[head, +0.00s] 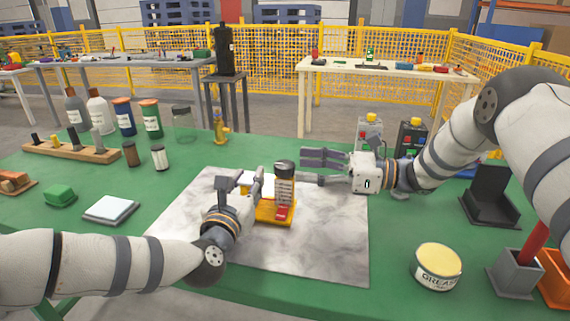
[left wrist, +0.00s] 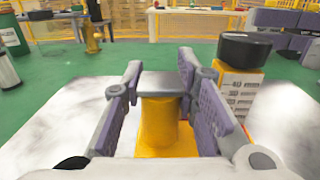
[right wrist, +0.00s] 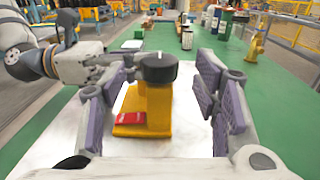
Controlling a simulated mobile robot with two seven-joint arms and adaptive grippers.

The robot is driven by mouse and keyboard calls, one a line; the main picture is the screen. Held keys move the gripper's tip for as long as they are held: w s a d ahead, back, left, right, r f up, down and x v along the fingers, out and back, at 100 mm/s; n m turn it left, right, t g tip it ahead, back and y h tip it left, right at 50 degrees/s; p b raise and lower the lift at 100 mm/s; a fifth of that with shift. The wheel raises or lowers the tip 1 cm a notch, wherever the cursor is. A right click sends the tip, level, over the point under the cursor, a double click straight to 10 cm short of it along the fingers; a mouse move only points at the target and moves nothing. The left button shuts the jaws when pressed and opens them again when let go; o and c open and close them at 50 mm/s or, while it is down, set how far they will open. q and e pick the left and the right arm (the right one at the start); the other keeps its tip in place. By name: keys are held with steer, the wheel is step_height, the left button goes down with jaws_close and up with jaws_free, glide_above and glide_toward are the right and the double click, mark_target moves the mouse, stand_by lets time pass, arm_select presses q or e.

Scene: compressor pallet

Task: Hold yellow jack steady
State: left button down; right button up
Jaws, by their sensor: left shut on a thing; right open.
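The yellow jack (head: 268,213) stands on the marbled mat, with a scale-marked column (head: 284,190) under a black round cap (head: 284,166) and a red part on its base. My left gripper (head: 243,186) is shut on the jack's yellow post, which has a grey top. In the left wrist view the post (left wrist: 158,125) is between the fingers, and the black cap (left wrist: 245,50) is at right. My right gripper (head: 308,168) is open, its fingertips near the column. In the right wrist view the black cap (right wrist: 158,68) appears between the open fingers; contact cannot be told.
The marbled mat (head: 330,240) lies on the green table (head: 340,295). A grease tin (head: 438,268) and grey holder (head: 514,274) are at front right. A white-topped pad (head: 111,209), green block (head: 60,195) and several bottles are at left. The mat's front is clear.

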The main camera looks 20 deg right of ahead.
mark_target(285, 164)
steer(key=x, duration=0.5)
steer(key=shift+a, duration=0.1)
steer(key=shift+c, duration=0.3)
steer(key=c, duration=1.1)
steer(key=shift+c, duration=0.2)
steer(key=shift+m+t, duration=0.4)
